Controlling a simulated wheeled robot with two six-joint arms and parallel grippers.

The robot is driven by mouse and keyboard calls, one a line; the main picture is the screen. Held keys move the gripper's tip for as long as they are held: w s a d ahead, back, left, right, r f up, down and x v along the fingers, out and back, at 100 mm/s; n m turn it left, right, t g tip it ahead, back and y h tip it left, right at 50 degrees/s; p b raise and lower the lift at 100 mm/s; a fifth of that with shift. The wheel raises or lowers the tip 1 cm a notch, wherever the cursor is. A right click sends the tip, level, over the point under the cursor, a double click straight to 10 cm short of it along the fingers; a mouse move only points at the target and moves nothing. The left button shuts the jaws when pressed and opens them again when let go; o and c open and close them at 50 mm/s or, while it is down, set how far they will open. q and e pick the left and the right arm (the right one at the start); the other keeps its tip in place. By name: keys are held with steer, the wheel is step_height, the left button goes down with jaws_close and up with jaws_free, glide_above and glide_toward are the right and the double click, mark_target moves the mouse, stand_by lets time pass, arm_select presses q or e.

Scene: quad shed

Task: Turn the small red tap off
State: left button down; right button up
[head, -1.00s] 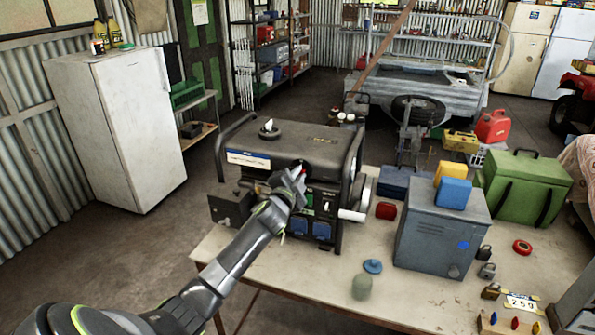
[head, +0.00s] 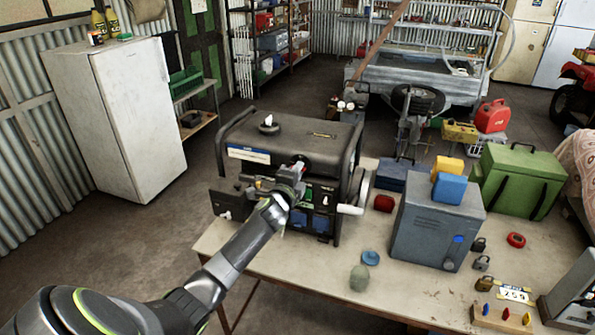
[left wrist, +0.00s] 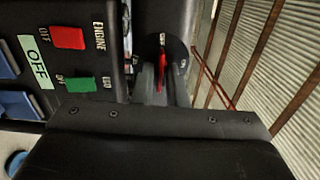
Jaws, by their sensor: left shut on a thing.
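The small red tap (left wrist: 162,72) shows in the left wrist view as a thin red lever on a dark round plate (left wrist: 178,52) with small white lettering. It runs up and down in that picture, its upper end near the lettering at the top, which is hard to read. My left gripper (left wrist: 161,84) is shut on the tap, one finger on each side. In the head view my left gripper (head: 290,176) is at the front of the black generator (head: 300,138) and hides most of the tap. My right gripper is not in view.
Beside the tap are a red engine switch (left wrist: 68,37) and a green switch (left wrist: 81,84). The generator stands on a workbench (head: 300,262) with a grey metal box (head: 425,235) and a green cool box (head: 520,180). A white fridge (head: 125,120) stands behind at left.

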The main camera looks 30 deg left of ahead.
arm_select(q)
steer(key=shift+f, duration=0.1)
steer(key=c, duration=1.5)
jaws_free()
steer(key=b+v, duration=0.3)
steer(key=v, duration=1.4)
steer(key=shift+s+d, duration=0.2)
